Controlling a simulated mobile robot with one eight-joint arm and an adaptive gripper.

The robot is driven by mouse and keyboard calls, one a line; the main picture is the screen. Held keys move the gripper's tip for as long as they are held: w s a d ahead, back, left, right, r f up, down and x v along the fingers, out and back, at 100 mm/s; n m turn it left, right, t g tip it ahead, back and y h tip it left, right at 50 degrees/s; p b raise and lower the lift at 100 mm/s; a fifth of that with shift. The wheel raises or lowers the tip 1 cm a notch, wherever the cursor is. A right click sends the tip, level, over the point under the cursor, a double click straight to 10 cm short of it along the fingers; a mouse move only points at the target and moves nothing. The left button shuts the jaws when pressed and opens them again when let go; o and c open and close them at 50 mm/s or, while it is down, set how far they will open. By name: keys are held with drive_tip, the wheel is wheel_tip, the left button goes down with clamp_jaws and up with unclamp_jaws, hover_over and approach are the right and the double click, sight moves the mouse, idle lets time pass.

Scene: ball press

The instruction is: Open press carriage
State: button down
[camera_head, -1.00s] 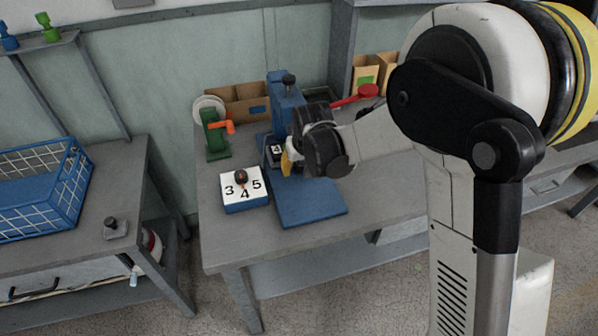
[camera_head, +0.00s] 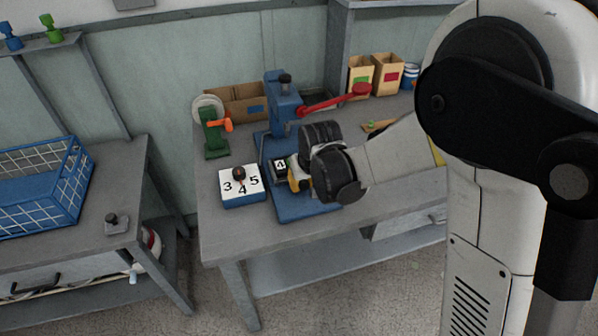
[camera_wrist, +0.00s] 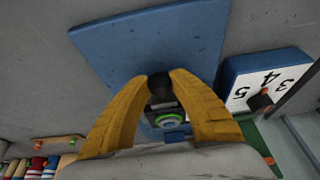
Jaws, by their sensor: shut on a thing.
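The blue press (camera_head: 283,105) stands on the grey table, with a red lever (camera_head: 335,102) pointing right and a blue base plate (camera_head: 296,212) in front. The dark press carriage (camera_head: 280,170), marked 4, sits out over the plate, in front of the press column. My gripper (camera_head: 299,174) is at the carriage's front. In the wrist view its yellow fingers (camera_wrist: 159,84) are shut on a black knob (camera_wrist: 158,83). Behind the knob is part of the carriage (camera_wrist: 165,106), with a green ring (camera_wrist: 172,120) around a blue-grey centre. My gripper hides part of the carriage in the head view.
A dial box (camera_head: 241,196) marked 3, 4, 5 stands close left of the carriage. A green stand with an orange handle (camera_head: 216,132) is behind it. Open cardboard boxes (camera_head: 374,77) stand at the back right. A blue wire basket (camera_head: 45,185) sits on the left table.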

sight(310, 206)
drive_tip(key=s, duration=0.2)
drive_tip(key=s+d, duration=0.1)
drive_tip(key=s, duration=0.3)
drive_tip(key=shift+s+d, duration=0.15)
drive_tip(key=shift+d, duration=0.25)
drive_tip(key=c, duration=1.1)
unclamp_jaws()
drive_tip(key=v, duration=1.2)
drive_tip(key=shift+d, duration=0.15)
